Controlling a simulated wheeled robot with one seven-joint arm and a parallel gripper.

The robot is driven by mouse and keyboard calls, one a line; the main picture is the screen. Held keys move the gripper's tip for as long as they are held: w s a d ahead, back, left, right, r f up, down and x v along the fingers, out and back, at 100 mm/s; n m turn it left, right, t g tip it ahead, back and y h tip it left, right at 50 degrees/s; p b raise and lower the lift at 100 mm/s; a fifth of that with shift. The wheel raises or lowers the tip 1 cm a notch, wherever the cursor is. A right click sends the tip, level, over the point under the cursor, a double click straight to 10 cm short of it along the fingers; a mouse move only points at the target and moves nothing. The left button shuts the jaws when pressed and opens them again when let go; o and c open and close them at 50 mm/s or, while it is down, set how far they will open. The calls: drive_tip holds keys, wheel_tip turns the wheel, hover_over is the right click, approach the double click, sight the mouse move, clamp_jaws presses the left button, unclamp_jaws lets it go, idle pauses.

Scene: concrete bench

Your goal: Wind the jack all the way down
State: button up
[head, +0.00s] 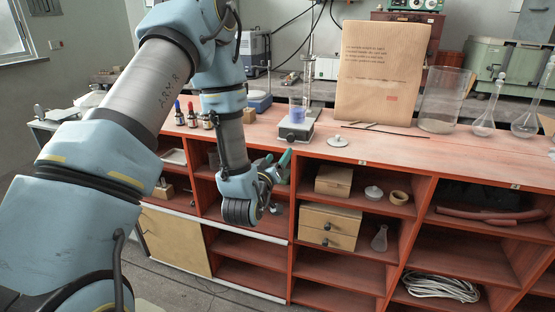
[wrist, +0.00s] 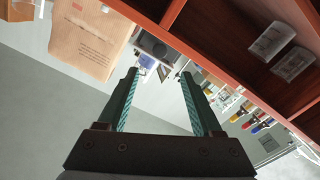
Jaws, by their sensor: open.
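My gripper (head: 275,161) hangs in front of the bench edge, below and to the left of the jack, and touches nothing that I can see. In the wrist view my gripper (wrist: 158,76) is open, with nothing between its teal-ribbed fingers. A small blue patch, probably the vessel, shows beyond the fingertips.
The red bench (head: 345,148) has open shelves below its front edge. A white lidded dish (head: 338,141) and thin rods lie right of the jack. The paper panel (head: 385,75) and glassware stand further right. Small dropper bottles (head: 192,115) stand left, behind my arm.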

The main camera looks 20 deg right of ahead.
sight(290, 140)
drive_tip(key=w+d+m+p, duration=0.2)
drive_tip(key=w+d, duration=0.1)
drive_tip(key=w, duration=0.1)
drive_tip(key=w+d+m+p, duration=0.2)
drive_tip(key=w+d, duration=0.1)
drive_tip(key=d, duration=0.1)
drive_tip(key=shift+w+d+f+m, duration=0.1)
drive_tip(key=shift+w+d+m, duration=0.05)
drive_tip(key=shift+w+m, duration=0.2)
idle(0.4)
drive_tip(key=shift+c, duration=0.4)
clamp_jaws()
